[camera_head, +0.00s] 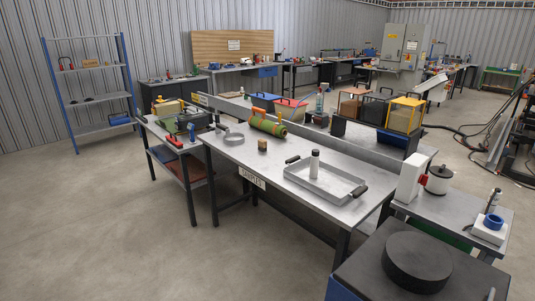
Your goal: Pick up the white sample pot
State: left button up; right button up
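A small upright white cylinder (315,166) with a dark lid stands in a shallow grey metal tray (345,199) with black handles, on the long grey table. I cannot tell from looks alone which of the two is the sample pot. Neither of my grippers is in view.
On the long table (222,151) lie a green and orange roll (268,124), a metal ring (233,138) and a small brown block (262,145). A white box-like device (410,179) stands left of the wider pot. Open floor (120,225) lies at the left.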

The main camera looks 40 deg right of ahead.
aim_at(313, 166)
jog(key=i+z, duration=0.3)
jog(key=i, duration=0.25)
jog(key=i+j+z, duration=0.1)
jog(key=i+z, duration=0.15)
jog(key=i, duration=0.3)
jog(key=i+j+z, duration=0.3)
jog(key=i, duration=0.25)
jog(key=l, duration=0.05)
